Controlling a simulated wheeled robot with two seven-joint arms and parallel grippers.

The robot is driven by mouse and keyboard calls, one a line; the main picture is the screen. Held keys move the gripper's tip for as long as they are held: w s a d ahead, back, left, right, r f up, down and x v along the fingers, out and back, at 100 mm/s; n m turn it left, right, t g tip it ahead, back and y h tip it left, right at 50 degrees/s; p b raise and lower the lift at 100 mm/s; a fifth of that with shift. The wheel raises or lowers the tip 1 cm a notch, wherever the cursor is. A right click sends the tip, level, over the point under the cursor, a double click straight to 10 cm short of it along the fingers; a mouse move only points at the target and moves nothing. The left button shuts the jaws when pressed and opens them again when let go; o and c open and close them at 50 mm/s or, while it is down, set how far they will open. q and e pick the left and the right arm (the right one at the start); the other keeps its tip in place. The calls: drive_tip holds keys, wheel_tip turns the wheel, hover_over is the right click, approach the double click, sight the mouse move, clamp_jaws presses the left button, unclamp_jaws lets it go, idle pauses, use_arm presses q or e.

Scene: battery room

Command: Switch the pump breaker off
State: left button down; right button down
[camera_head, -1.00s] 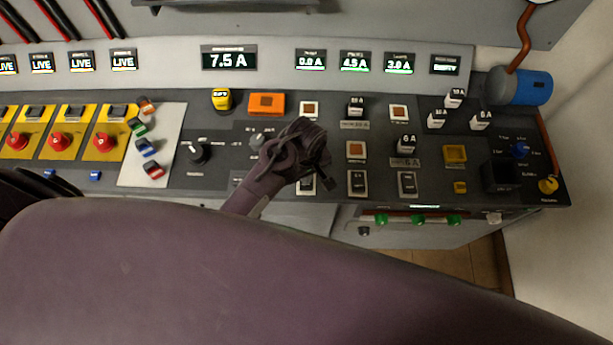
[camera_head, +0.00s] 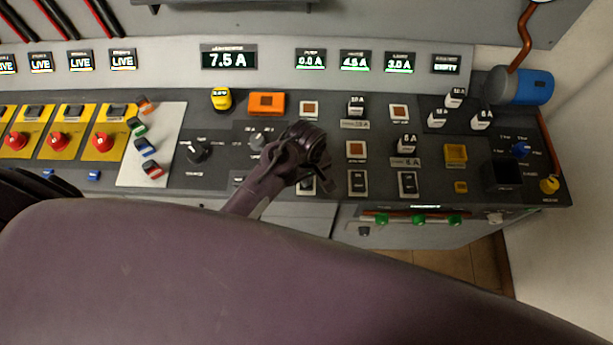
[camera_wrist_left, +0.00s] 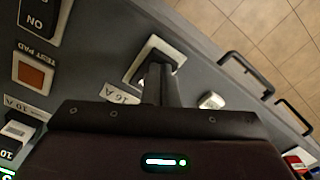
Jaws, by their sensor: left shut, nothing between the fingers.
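The pump breaker (camera_head: 306,187) is a rocker in a white frame on the grey console, in the column under the display reading 0.0 A. My left gripper (camera_head: 324,182) hangs over this column and partly hides the rocker. In the left wrist view, the shut fingers (camera_wrist_left: 160,84) reach over the dark rocker (camera_wrist_left: 148,66) in its white frame, beside a "16 A" label. They hide part of the rocker, so I cannot tell its position or whether they touch it. My right gripper is not in view.
Two similar rockers (camera_head: 357,184) (camera_head: 407,184) stand to the right. An orange test pad (camera_wrist_left: 31,75) and a fuse (camera_wrist_left: 17,130) lie nearby in the wrist view. A dark rotary knob (camera_head: 198,152) stands left of the gripper. Black handles (camera_wrist_left: 246,72) stick out along the console's front.

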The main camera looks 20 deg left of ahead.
use_arm(q)
drive_tip(key=shift+f, duration=0.35)
wheel_tip(320, 180, up, 2)
drive_tip(key=shift+r+p, duration=0.2)
drive_tip(key=shift+p, duration=0.7)
drive_tip(key=shift+r, duration=2.3)
